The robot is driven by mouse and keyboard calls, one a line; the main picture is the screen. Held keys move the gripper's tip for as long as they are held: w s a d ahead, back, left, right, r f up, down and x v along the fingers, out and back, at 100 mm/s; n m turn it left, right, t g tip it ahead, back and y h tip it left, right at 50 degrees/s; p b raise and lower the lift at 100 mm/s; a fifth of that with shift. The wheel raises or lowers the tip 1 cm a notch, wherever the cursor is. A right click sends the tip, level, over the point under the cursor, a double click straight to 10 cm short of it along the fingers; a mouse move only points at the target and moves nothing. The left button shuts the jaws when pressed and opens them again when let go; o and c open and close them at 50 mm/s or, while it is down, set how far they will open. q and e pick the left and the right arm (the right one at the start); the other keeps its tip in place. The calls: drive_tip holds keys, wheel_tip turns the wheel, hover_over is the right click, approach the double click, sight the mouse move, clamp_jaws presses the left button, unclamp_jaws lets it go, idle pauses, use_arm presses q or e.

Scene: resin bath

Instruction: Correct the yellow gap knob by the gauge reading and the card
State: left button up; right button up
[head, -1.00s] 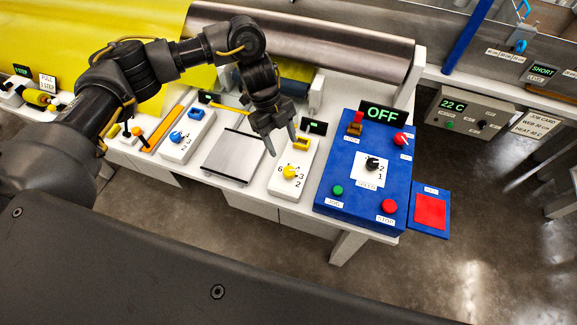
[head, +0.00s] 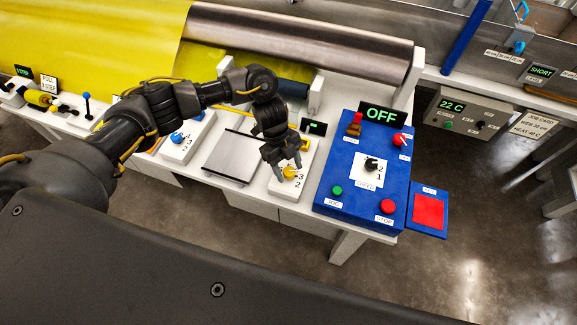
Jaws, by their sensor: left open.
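The yellow gap knob (head: 290,172) sits on a white panel (head: 287,190) with numbers beside it; 3 and 2 show, the rest is covered. My left gripper (head: 289,175) is open right over the knob, its two fingers on either side of it; I cannot tell whether they touch it. A small dark display (head: 314,127) stands behind the panel; its reading is too small to make out. The job card (head: 534,125) hangs at the far right, with lines on web and heat that are partly legible. My right gripper is not in view.
A grey plate (head: 233,157) and a blue knob (head: 178,138) are to the left. A large roller (head: 300,42) lies behind.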

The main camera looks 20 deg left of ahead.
use_arm(q)
drive_tip(key=shift+f, duration=0.1)
drive_tip(key=shift+c, duration=0.2)
drive_tip(key=c, duration=0.9)
drive_tip(key=shift+s+r+n+p, duration=0.1)
drive_tip(key=shift+r+n+p, duration=0.1)
drive_tip(key=shift+n+p, duration=0.65)
drive_tip(key=n+t+h+p, duration=0.1)
drive_tip(key=n+t+p, duration=0.1)
drive_tip(key=n+p, duration=0.2)
drive_tip(key=shift+r+p, duration=0.1)
drive_tip(key=shift+p, duration=1)
drive_tip(key=shift+n+t+p, duration=0.5)
drive_tip(key=shift+n+p, duration=0.7)
drive_tip(key=shift+n, duration=0.05)
drive_tip(key=shift+f+n+p, duration=0.25)
drive_tip(key=shift+n+p, duration=0.1)
drive_tip(key=shift+n, duration=0.05)
drive_tip(key=o, duration=0.9)
